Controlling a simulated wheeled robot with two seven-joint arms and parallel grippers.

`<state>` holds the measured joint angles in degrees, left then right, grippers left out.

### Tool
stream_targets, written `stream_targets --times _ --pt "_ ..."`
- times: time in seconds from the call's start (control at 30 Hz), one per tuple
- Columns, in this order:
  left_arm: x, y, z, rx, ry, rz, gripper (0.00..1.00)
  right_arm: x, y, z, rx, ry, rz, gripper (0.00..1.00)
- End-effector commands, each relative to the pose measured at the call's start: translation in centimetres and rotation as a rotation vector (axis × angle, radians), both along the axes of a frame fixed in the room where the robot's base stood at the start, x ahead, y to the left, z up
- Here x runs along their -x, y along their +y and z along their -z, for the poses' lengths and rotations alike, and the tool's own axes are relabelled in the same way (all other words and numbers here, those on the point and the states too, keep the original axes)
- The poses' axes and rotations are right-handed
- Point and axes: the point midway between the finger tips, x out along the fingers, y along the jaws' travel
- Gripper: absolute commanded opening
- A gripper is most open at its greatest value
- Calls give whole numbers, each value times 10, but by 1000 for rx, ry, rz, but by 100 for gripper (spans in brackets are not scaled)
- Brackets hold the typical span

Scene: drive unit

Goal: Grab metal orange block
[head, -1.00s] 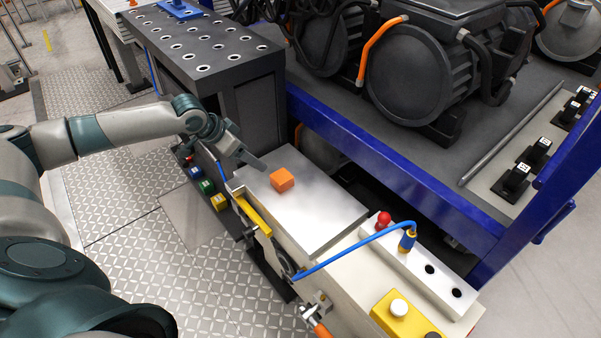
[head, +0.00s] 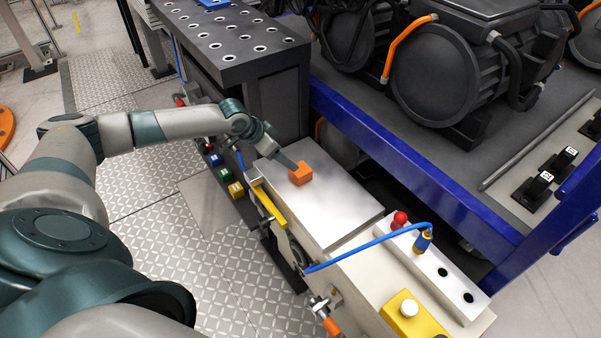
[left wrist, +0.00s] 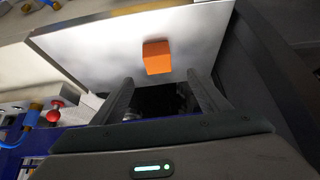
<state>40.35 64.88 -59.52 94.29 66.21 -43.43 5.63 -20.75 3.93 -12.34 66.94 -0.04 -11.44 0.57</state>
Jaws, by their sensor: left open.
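The orange block (head: 300,174) sits on the silver metal plate (head: 335,208) near its far left end. My left gripper (head: 284,160) is just to the left of the block in the head view, its fingers close to it. In the left wrist view the block (left wrist: 157,57) lies ahead of my open left gripper (left wrist: 158,84), roughly between the lines of the two fingers and beyond their tips. Nothing is between the fingers. Whether a finger touches the block cannot be told from the head view. My right gripper is not in view.
A dark block with rows of holes (head: 225,45) stands behind the plate. A blue frame rail (head: 410,165) runs along the right. A red knob (head: 400,218) and blue cable (head: 365,247) are at the near end. A yellow bar (head: 268,205) edges the plate's left side.

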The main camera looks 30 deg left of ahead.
Motion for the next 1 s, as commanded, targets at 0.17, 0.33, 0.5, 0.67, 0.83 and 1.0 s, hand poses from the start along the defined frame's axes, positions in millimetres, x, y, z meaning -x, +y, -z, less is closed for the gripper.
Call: stream_targets --times 0.17,0.33,0.5,0.67,0.83,1.0 --pt "-15 -7 25 1 1 0 69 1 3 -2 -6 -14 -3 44" --pt "-23 -9 38 0 0 0 69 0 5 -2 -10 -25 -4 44" --pt "-25 -10 41 0 0 1 69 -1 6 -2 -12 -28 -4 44" --pt "-24 -10 41 0 0 1 69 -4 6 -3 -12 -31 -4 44" --pt "-26 -12 44 0 0 0 69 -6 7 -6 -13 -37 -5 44" --pt "-34 -18 58 1 1 0 69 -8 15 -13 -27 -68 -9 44"
